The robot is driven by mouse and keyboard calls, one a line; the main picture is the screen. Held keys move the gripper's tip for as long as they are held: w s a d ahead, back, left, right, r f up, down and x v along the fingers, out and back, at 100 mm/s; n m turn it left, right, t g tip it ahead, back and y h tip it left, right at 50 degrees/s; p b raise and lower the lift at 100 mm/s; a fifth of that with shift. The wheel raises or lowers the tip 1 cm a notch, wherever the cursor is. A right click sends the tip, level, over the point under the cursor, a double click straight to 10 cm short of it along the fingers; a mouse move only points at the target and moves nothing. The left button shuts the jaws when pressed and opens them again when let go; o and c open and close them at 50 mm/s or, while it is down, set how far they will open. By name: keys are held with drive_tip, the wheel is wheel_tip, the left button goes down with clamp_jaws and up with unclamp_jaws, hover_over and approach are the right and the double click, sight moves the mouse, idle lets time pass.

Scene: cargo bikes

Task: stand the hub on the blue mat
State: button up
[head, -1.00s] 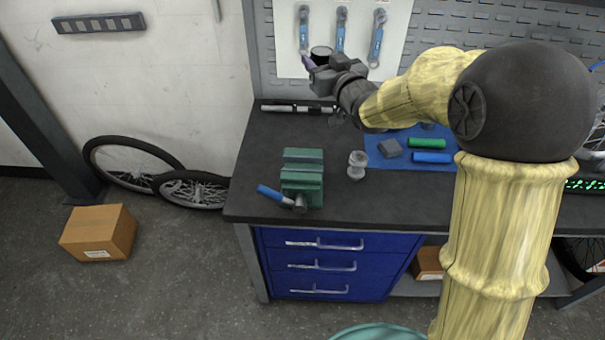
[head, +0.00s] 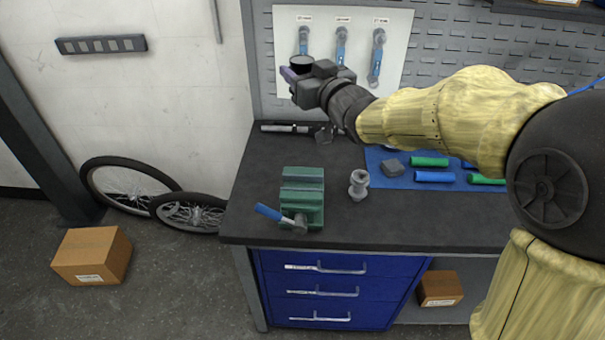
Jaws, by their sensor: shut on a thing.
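The silver-grey hub (head: 358,183) stands upright on the dark bench top, between the green vise and the blue mat. The blue mat (head: 386,180) lies to the right of the hub, apart from it and partly hidden behind my arm. A grey block and several green and blue cylinders lie on the mat. My gripper (head: 301,72) is raised above the back left of the bench, well above the hub and away from it.
A green vise (head: 302,196) with a blue-handled lever stands near the bench's front left edge. A black-and-silver tool (head: 287,128) lies at the back. Blue-handled wrenches hang on a white board (head: 345,20) behind my gripper. The bench front right of the hub is clear.

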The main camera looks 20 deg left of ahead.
wheel_tip(320, 180, down, 21)
idle(0.4)
wheel_tip(320, 180, down, 4)
drive_tip(key=shift+s+r, duration=0.1)
drive_tip(key=shift+c, duration=1.1)
drive_tip(key=shift+s+d+f, duration=0.15)
drive_tip(key=shift+f, duration=0.2)
clamp_jaws()
drive_tip(key=o, duration=1.2)
unclamp_jaws()
drive_tip(key=shift+f, duration=0.1)
drive_tip(key=shift+o, duration=0.7)
drive_tip(key=shift+w+f, duration=0.1)
drive_tip(key=shift+w, duration=0.25)
drive_tip(key=shift+s+r, duration=0.15)
drive_tip(key=shift+r, duration=0.2)
